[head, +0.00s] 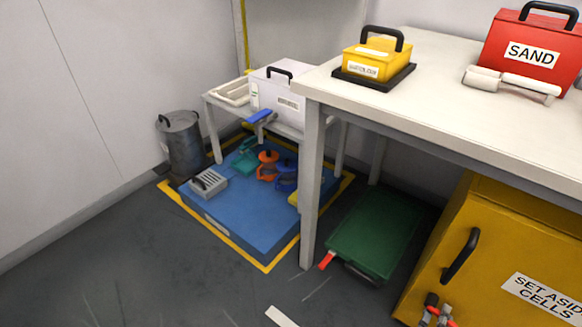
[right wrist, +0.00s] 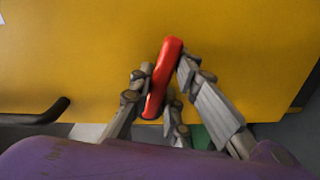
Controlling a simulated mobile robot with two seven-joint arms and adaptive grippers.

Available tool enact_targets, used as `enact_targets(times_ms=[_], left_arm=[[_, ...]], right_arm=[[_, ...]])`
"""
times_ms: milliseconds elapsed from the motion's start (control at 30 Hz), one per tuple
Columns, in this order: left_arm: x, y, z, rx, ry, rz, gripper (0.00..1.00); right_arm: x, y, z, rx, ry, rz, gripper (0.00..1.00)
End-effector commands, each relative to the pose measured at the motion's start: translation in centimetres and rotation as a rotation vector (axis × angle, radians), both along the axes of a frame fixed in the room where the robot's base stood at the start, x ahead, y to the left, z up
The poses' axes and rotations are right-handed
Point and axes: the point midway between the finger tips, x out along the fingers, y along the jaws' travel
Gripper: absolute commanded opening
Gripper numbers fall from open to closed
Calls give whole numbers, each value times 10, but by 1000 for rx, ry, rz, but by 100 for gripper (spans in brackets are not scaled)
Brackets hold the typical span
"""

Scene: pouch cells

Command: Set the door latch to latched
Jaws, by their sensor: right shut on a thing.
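The yellow cabinet (head: 478,225) labelled "SET ASIDE CELLS" stands at the lower right in the head view, and its door looks closed. Its black pull handle (head: 460,255) also shows at the left of the right wrist view (right wrist: 42,113). The red door latch (right wrist: 163,78) is a short bar in front of the yellow face, tilted from lower left to upper right in the wrist view. My right gripper (right wrist: 160,85) is shut on it, with fingers on both sides. In the head view the right gripper (head: 436,312) is small at the bottom edge. My left gripper is out of view.
A white table (head: 440,112) stands above the cabinet, bearing a yellow box (head: 372,62) and a red SAND box (head: 530,55). A green case (head: 375,232) lies under it. A blue tray (head: 235,215) with several tools lies farther left. The floor at front left is clear.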

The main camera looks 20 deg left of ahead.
Motion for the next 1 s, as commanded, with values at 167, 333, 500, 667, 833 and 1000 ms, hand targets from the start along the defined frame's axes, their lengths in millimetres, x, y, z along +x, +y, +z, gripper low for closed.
enact_targets(times_ms=[167,333,500,667,833,1000], left_arm=[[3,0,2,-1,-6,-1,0],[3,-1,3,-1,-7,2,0],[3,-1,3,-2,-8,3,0],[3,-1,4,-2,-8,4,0],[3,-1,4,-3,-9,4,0],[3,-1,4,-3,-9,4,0]], right_arm=[[3,-10,11,-42,-12,-16,0],[3,-10,12,-73,-3,-15,0],[3,-10,13,-95,3,-16,0],[3,-10,14,-113,8,-15,0],[3,-10,15,-126,11,-15,0],[3,-10,15,-136,13,-15,0]])
